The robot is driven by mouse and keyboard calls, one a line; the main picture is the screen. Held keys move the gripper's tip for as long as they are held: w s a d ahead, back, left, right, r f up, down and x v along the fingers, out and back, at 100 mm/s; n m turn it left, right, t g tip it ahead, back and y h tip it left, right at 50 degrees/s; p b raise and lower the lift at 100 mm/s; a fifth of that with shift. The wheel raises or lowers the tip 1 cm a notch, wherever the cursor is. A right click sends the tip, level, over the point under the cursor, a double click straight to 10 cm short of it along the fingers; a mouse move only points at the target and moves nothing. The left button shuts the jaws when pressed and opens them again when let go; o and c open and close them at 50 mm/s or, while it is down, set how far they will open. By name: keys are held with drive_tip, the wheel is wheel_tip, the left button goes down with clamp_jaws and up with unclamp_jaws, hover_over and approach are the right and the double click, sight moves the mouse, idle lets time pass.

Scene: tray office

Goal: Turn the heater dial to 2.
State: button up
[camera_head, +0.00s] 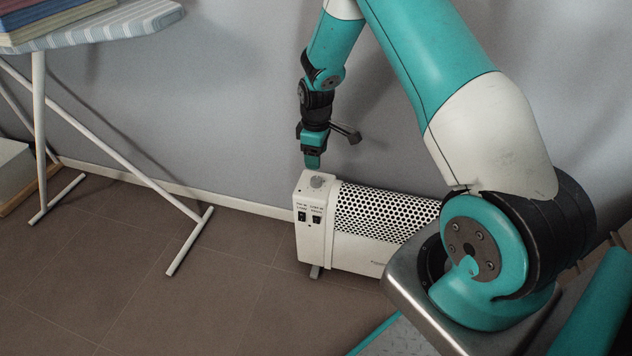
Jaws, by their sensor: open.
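A white heater (345,257) with a perforated metal grille stands on the floor by the wall. Its dial (318,181) is a small grey knob on top of the left end. Two black switches with small lettering are on the end panel below it. My gripper (313,163) points down just above the dial, with a visible gap between them. Its fingers are seen edge-on and it holds nothing I can see. The dial's setting and its numbers are too small to read. My arm hides the heater's right end.
An ironing board (110,27) with folded coloured items on it stands at the upper left, its white legs reaching the floor. A grey wall is close behind the heater. The brown tiled floor (190,300) left of and in front of the heater is clear.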

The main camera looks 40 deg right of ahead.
sight(316, 179)
wheel_tip(316, 179, down, 9)
drive_tip(key=shift+r+b, duration=0.1)
drive_tip(key=shift+b, duration=0.9)
drive_tip(key=c, duration=0.9)
